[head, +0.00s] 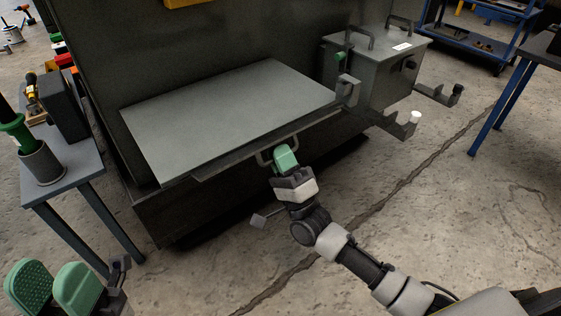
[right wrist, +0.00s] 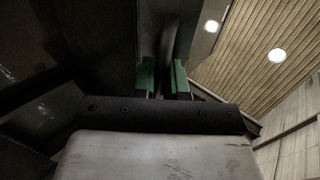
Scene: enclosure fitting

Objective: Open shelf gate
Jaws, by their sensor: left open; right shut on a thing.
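The shelf gate looks like the flat grey panel (head: 235,105) that juts out, roughly level, from the dark enclosure (head: 200,40) in the head view. A bent-bar handle (head: 264,155) sits at its front edge. My right gripper (head: 285,160) is shut on this handle, and its green fingers cover part of it. In the right wrist view the handle bar (right wrist: 163,70) stands between the two green fingers (right wrist: 162,82). My left gripper (head: 53,290) is open and empty at the bottom left, apart from the panel.
A grey box (head: 375,70) with handles and protruding brackets stands right of the panel. A small table (head: 85,170) at the left holds a cup (head: 41,165) with a green-handled tool. A blue cart (head: 480,35) is at the back right. The concrete floor in front is mostly clear.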

